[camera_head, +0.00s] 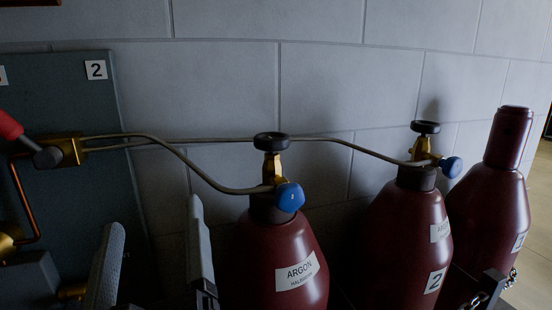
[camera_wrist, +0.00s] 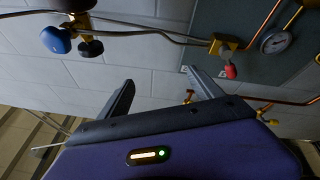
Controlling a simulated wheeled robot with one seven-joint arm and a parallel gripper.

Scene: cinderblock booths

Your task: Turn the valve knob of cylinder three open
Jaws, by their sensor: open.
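A maroon cylinder labelled ARGON (camera_head: 285,262) stands nearest, with a black round valve knob (camera_head: 271,141) on a brass valve and a blue cap (camera_head: 289,197) on its side. Its number is not visible. Behind it to the right stands a maroon cylinder marked 2 (camera_head: 418,225), with its own black knob (camera_head: 425,127) and blue cap (camera_head: 452,167). A third, capped maroon cylinder (camera_head: 488,205) is at far right; its number is hard to read. My gripper (camera_head: 155,212) is open and empty, left of and apart from the nearest cylinder. It also shows in the wrist view (camera_wrist: 160,76).
Bent metal tubes (camera_head: 170,146) run from the valves to a brass block (camera_head: 62,151) on a dark panel (camera_head: 70,95) marked 2. A red handle (camera_head: 10,126) juts out at left. A chain (camera_head: 511,277) hangs at lower right. A block wall (camera_head: 220,85) stands close behind.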

